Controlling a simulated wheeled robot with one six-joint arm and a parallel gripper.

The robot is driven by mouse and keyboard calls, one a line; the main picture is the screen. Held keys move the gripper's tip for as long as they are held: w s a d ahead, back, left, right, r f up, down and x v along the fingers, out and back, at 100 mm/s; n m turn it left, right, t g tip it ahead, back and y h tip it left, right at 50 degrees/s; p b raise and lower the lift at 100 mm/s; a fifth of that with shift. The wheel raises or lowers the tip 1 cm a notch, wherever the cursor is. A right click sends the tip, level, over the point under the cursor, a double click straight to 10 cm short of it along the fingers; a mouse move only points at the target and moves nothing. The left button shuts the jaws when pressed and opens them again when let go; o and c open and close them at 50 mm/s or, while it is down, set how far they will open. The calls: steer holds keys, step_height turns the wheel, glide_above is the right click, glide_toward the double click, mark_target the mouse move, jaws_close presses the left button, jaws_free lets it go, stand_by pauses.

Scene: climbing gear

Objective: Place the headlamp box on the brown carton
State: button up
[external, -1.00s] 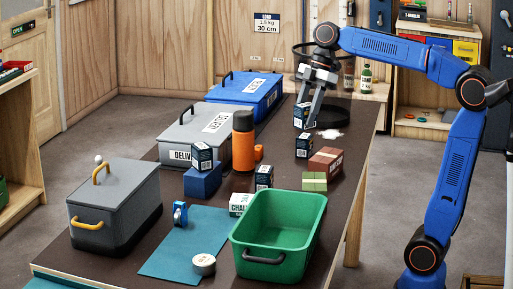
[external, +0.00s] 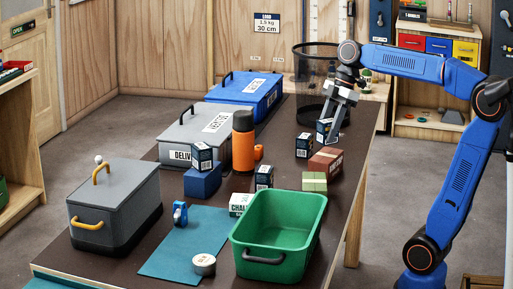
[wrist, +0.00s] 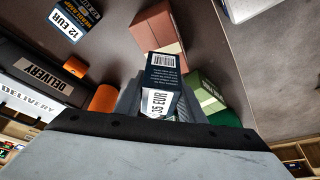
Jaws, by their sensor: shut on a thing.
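My gripper (external: 331,134) is shut on a small dark-blue and white box (external: 323,129), which I take to be the headlamp box. It is held above the table, a little behind the brown carton. In the wrist view the held box (wrist: 162,72) sits between the fingers of my gripper (wrist: 158,104) and shows a barcode and "35 EUR". The reddish-brown carton (external: 326,161) lies flat on the table. In the wrist view the held box covers part of the brown carton (wrist: 157,28). The top of the carton looks bare in the external view.
A similar dark box (external: 303,146) stands left of the carton, a pale green box (external: 314,181) in front. An orange bottle (external: 243,140), lidded grey bin (external: 196,135) and green crate (external: 280,215) stand nearby. A black mesh basket (external: 312,75) is behind my gripper.

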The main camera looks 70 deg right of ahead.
steer(key=shift+f, duration=2)
steer(key=o, duration=1.1)
steer(key=shift+f, duration=0.15)
steer(key=v, duration=1.2)
steer(key=shift+r, duration=0.2)
steer(key=shift+a+f, duration=0.1)
